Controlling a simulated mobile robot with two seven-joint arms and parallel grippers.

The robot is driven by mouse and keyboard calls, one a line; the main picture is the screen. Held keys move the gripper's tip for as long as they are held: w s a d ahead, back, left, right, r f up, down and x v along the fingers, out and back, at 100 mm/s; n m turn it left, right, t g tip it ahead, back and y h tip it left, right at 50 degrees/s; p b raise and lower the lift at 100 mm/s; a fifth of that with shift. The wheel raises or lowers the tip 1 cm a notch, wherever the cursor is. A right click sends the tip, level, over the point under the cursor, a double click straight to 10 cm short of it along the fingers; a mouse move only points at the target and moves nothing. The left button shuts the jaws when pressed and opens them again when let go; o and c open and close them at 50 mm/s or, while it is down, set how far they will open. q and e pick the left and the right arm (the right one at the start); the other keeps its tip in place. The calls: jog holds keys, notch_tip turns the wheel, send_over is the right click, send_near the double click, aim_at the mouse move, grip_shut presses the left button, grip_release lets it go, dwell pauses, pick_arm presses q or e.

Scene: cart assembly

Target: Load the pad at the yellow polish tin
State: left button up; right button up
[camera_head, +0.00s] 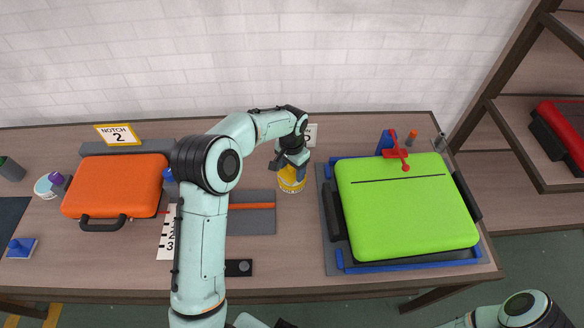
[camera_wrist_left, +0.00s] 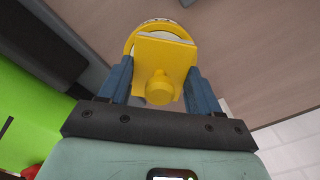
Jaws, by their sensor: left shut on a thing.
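My left gripper (camera_head: 292,166) is shut on a yellow pad, which in the left wrist view is a square block with a round knob (camera_wrist_left: 158,88) between the two blue fingers. The yellow polish tin (camera_head: 291,183) stands on the bench directly below the gripper. In the left wrist view the round rim of the tin (camera_wrist_left: 155,22) shows just beyond the pad. The pad is at or just over the tin's top; I cannot tell whether they touch. In the head view the gripper hides the pad. My right gripper is not in view.
A lime-green case (camera_head: 405,205) on a blue-cornered base is right of the tin. An orange case (camera_head: 115,187) lies at left. A dark tray with an orange strip (camera_head: 252,218) is beside my forearm. A sign (camera_head: 311,134) stands behind the gripper. A blue pad (camera_head: 20,247) is far left.

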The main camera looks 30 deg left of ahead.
pick_arm(q)
jog(key=shift+f, duration=0.55)
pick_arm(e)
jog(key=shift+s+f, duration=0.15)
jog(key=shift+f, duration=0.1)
pick_arm(q)
jog(key=shift+f, duration=0.1)
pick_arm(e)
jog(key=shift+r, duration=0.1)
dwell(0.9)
pick_arm(q)
jog(key=shift+r+p, duration=1.35)
jog(key=shift+r, duration=2.25)
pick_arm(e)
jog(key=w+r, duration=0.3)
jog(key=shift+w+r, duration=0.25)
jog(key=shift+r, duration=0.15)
